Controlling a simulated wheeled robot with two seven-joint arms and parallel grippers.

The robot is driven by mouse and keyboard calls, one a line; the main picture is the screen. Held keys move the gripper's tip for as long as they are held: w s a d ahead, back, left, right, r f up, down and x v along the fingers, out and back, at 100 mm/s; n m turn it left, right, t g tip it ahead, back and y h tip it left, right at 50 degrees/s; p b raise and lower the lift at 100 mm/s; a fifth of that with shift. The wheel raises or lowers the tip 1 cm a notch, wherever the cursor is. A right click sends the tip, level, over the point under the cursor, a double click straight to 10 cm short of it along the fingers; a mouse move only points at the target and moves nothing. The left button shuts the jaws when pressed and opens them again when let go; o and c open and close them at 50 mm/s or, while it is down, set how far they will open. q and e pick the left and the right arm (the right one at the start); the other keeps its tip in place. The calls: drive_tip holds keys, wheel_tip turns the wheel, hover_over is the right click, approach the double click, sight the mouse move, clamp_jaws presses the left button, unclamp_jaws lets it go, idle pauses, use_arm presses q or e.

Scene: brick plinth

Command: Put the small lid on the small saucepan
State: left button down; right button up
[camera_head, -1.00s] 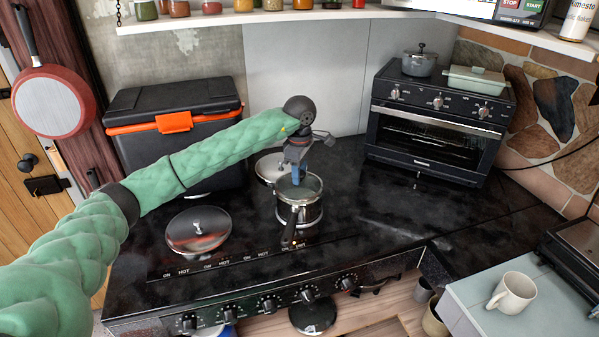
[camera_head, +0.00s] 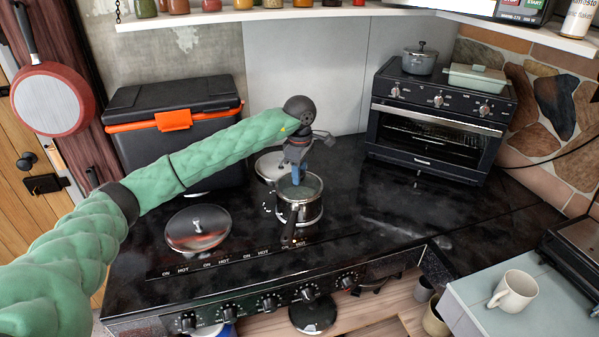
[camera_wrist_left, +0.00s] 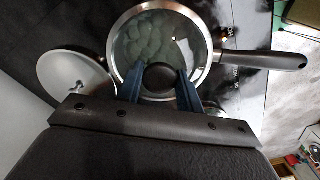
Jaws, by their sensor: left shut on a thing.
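The small saucepan (camera_head: 311,213) is a shiny steel pan on the black cooktop, its dark handle toward the front. A glass lid with a steel rim (camera_wrist_left: 133,47) lies over its mouth in the left wrist view. In the head view the lid (camera_head: 313,186) appears level on the rim; I cannot tell whether it is fully seated. My left gripper (camera_head: 296,182) comes down from above, its blue fingers shut on the lid's dark round knob (camera_wrist_left: 160,77). The fingers hide part of the knob and lid. My right gripper is not in view.
Another round lid (camera_head: 265,168) lies just behind the saucepan, and a larger lid (camera_head: 198,222) lies front left. A black cool box (camera_head: 205,97) and a toaster oven (camera_head: 425,140) stand behind. The cooktop right of the saucepan is clear.

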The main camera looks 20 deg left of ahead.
use_arm(q)
drive_tip(key=shift+f, duration=0.2)
drive_tip(key=c, duration=0.8)
unclamp_jaws()
drive_tip(key=shift+c, duration=0.2)
wheel_tip(320, 180, up, 7)
drive_tip(key=b, duration=0.3)
drive_tip(key=shift+f, duration=0.15)
drive_tip(key=shift+r, duration=0.55)
